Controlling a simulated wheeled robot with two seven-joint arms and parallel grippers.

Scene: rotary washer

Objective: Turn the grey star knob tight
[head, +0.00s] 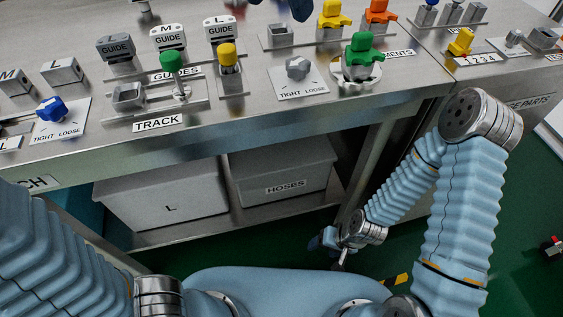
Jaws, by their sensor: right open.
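The grey star knob (297,67) sits on a pale plate (290,88) marked TIGHT and LOOSE, near the middle of the bench's front part. Nothing covers it and no gripper touches it. My right gripper (340,263) hangs low in front of the bench, below the worktop edge and well away from the knob. It is open, small in the picture and partly hidden by its own wrist; I see nothing in it. My left arm is at the lower left, and its gripper is not in view.
A blue star knob (52,109) has a similar plate at left. A green-handled part (362,55) stands right of the grey knob, a yellow-topped part (228,57) left of it. Grey bins (165,200) sit under the worktop. The worktop's front strip (250,123) is clear.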

